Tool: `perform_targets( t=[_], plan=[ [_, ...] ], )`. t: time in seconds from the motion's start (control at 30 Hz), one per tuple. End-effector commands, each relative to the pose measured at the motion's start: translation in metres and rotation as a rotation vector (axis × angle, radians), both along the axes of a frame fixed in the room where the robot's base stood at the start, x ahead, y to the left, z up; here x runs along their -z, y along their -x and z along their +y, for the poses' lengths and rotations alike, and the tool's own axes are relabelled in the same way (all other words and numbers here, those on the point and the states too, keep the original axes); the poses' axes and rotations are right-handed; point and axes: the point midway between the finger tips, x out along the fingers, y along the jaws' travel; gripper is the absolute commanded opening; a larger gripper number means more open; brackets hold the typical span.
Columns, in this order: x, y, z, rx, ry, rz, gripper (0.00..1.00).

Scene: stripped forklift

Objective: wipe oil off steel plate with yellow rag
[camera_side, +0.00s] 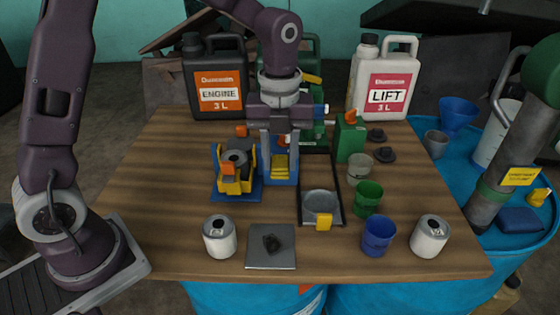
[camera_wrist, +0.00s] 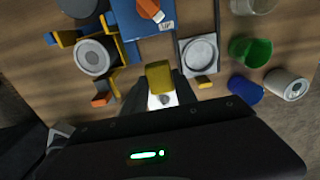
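The flat grey steel plate (camera_side: 260,260) lies near the front edge of the table, with a dark oil patch (camera_side: 271,243) on it. In the wrist view the plate (camera_wrist: 153,103) looks pale and is partly hidden by my gripper. My gripper (camera_wrist: 160,82) is shut on the folded yellow rag (camera_wrist: 158,70), which sits between its dark fingertips. In the side view my gripper (camera_side: 280,168) points down behind the plate, with the yellow rag (camera_side: 280,175) at its tip. The rag appears apart from the plate; its exact height is hard to tell.
A white can (camera_side: 219,238) stands left of the plate. A black tray (camera_side: 306,210) with a round dish and a small yellow block (camera_side: 323,222) is to its right. Green (camera_side: 368,198) and blue (camera_side: 378,236) cups stand further right. A yellow-blue fixture (camera_side: 233,172) stands left of my gripper.

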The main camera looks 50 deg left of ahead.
Motion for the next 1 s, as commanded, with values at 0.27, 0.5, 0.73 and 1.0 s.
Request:
perform_targets(
  t=[0.27,0.5,0.73,1.0],
  plan=[
    [0.001,0.004,-0.005,0.002,0.001,0.001,0.01],
    [0.01,0.061,-0.058,0.007,0.001,0.003,0.01],
    [0.017,0.108,-0.086,0.002,-0.001,0.001,0.01],
    [0.028,0.11,-0.087,-0.001,-0.001,0.002,0.01]
  ],
)
